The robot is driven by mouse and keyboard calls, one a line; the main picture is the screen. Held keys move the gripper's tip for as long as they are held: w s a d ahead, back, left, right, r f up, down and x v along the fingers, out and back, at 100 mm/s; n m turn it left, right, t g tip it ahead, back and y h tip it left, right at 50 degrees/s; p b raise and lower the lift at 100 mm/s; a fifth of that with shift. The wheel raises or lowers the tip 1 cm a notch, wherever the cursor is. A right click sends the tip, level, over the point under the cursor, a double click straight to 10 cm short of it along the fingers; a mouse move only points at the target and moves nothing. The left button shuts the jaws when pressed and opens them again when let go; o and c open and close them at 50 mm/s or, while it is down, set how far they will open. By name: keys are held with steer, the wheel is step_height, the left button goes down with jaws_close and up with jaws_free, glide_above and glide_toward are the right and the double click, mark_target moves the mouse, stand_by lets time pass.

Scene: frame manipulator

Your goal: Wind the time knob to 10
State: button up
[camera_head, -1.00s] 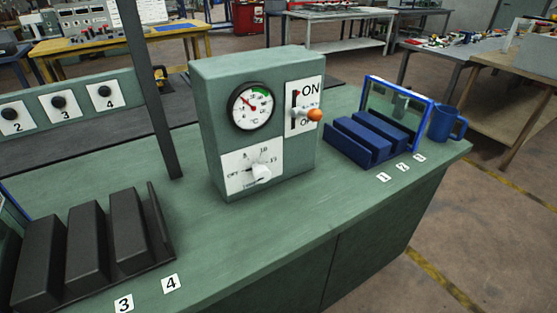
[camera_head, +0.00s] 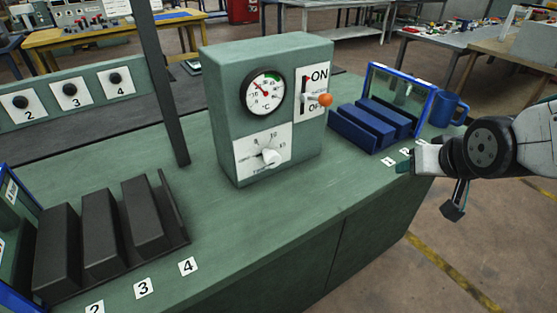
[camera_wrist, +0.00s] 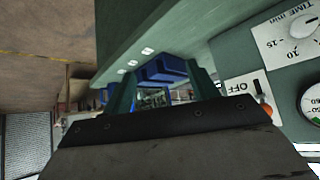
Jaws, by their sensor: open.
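The time knob (camera_head: 269,155) is a white pointer knob on a white dial plate (camera_head: 247,161), low on the front of a green control box (camera_head: 222,120). Its exact setting is too small to read in the head view. In the wrist view, the knob (camera_wrist: 304,26) shows at the top right beside the label TIME min and printed numbers. My gripper (camera_head: 433,182) is at the right of the head view, in front of the bench's right end. It is open and empty, well apart from the knob. Its two fingers also show in the wrist view (camera_wrist: 162,92).
A lever with an orange ball (camera_head: 325,100) sticks out from the ON/OFF plate. A temperature gauge (camera_head: 264,92) is above the dial. A blue slotted rack (camera_head: 365,128) and blue mug (camera_head: 446,108) stand at right, a black rack (camera_head: 103,232) at left. The bench front is clear.

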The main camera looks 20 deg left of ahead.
steer(key=w+a+f+n+t+y, duration=0.1)
steer(key=w+a+f+y, duration=0.15)
steer(key=a, duration=0.45)
steer(key=w+a+f+n+t+y, duration=0.1)
steer(key=w+a+f+t+y, duration=0.15)
steer(key=a, duration=0.45)
steer(key=n+y, duration=0.2)
steer(key=y, duration=0.4)
glide_toward(275, 163)
steer(key=x, duration=0.3)
steer(key=shift+w+a+f, duration=0.1)
steer(key=shift+w+f, duration=0.05)
steer(key=shift+w+a+y, duration=0.1)
steer(key=shift+a+y, duration=0.2)
steer(key=shift+t, duration=0.25)
steer(key=x, duration=0.7)
steer(key=shift+w, duration=0.1)
steer(key=c, duration=1)
